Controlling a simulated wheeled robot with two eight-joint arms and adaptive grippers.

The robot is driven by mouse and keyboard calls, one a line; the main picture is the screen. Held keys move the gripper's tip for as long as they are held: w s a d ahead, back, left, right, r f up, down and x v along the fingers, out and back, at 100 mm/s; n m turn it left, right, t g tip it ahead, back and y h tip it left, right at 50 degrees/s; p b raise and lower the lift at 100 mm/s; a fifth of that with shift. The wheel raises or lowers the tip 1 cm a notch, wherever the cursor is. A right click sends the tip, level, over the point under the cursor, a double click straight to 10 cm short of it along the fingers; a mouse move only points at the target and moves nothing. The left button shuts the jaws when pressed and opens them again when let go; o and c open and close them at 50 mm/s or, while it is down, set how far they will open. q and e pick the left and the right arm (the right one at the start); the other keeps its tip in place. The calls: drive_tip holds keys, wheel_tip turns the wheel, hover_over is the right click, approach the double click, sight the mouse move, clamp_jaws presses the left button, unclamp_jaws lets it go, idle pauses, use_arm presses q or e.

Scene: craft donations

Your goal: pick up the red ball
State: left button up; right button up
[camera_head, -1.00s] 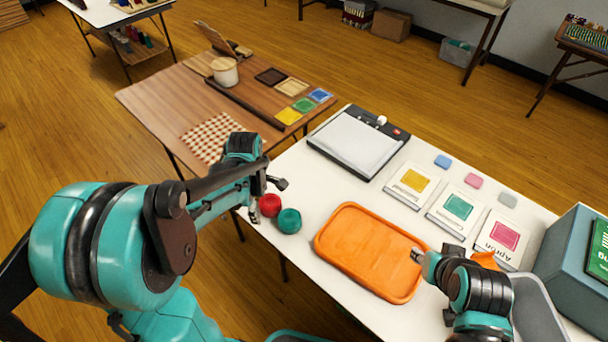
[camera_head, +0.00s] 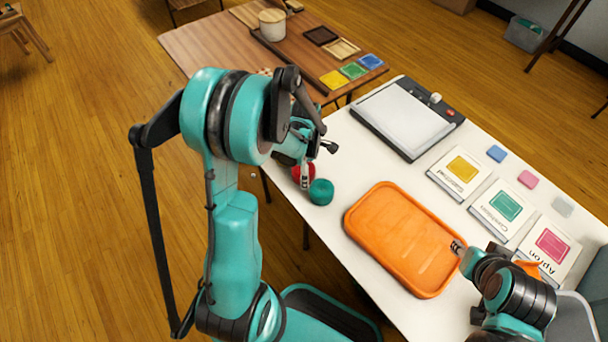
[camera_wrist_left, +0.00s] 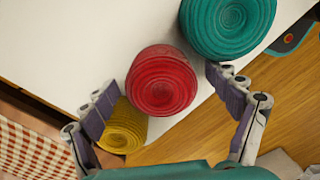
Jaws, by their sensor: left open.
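The red ball (camera_wrist_left: 162,80) has a ridged, wound look and sits near the edge of the white table. In the head view the red ball (camera_head: 297,172) is partly covered by my left gripper (camera_head: 317,163). In the left wrist view my left gripper (camera_wrist_left: 160,82) is open, its fingers on either side of the red ball with gaps. A teal ball (camera_wrist_left: 228,25) lies close beside it, also seen in the head view (camera_head: 321,192). A yellow ball (camera_wrist_left: 124,128) is partly behind the left finger. My right gripper (camera_head: 459,247) is at the orange tray's right edge; its jaws are unclear.
The orange tray (camera_head: 400,278) lies right of the balls. A wooden table (camera_head: 225,55) stands at the back left. A checked cloth (camera_wrist_left: 28,150) shows in the left wrist view.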

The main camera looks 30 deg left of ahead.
use_arm(q)
drive_tip(key=shift+r, duration=0.1)
drive_tip(key=shift+c, duration=0.2)
drive_tip(key=c, duration=1.2)
